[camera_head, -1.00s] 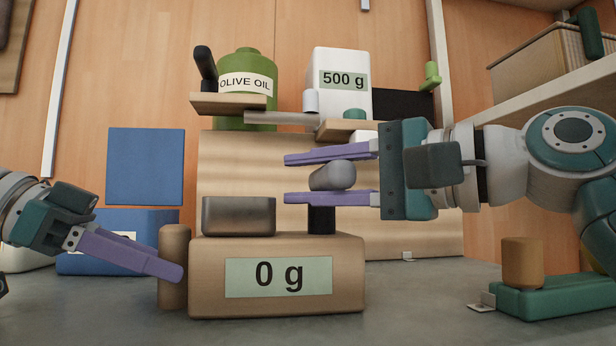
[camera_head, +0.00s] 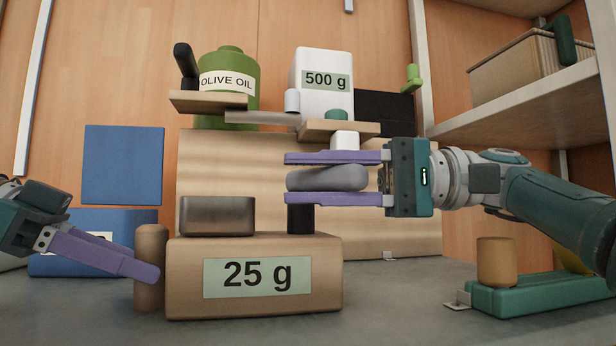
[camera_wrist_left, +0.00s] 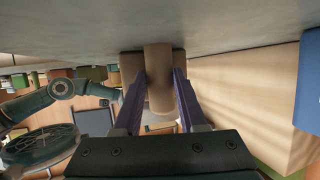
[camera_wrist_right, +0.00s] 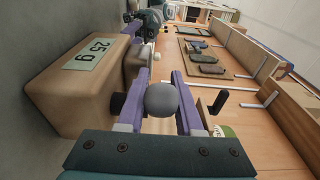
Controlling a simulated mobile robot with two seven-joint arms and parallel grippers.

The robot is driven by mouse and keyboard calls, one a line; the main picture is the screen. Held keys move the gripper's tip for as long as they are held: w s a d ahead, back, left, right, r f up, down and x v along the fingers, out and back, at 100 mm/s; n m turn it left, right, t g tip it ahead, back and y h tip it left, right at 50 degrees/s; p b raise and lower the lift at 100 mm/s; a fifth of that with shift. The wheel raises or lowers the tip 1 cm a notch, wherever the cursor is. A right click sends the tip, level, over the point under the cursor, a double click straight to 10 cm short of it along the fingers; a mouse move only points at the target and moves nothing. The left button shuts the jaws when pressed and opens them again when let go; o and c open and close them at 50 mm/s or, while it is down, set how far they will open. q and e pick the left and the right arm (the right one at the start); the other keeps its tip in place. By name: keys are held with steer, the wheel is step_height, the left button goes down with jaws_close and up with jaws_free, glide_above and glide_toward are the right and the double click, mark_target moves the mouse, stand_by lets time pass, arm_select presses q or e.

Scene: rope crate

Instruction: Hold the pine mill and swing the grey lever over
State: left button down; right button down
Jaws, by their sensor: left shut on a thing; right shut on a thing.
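The pine mill (camera_head: 255,308) is a light wooden box on the counter with a "25 g" display on its front. A brown wooden post (camera_head: 151,245) stands at its left side. My left gripper (camera_head: 155,272) is shut on this post, which also shows between its fingers in the left wrist view (camera_wrist_left: 158,80). The grey lever (camera_head: 327,178) is a rounded bar above the black stub (camera_head: 301,218) on the mill's top. My right gripper (camera_head: 290,178) is shut on the lever, with one purple finger above and one below. The lever's end shows in the right wrist view (camera_wrist_right: 161,100).
A dark metallic block (camera_head: 217,216) sits on the mill's top left. Behind stand a green olive oil container (camera_head: 229,105) and a white "500 g" container (camera_head: 312,105). A green base (camera_head: 535,295) with a brown cylinder (camera_head: 496,260) lies at the right. Blue boxes (camera_head: 122,165) are at the left.

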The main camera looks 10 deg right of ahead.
steer(key=shift+d+n+g, duration=0.1)
steer(key=shift+n+g, duration=0.2)
steer(key=shift+g, duration=0.2)
steer(key=c, duration=0.6)
jaws_free()
steer(key=shift+s, duration=0.1)
steer(key=shift+o, duration=0.2)
step_height(320, 180, up, 10)
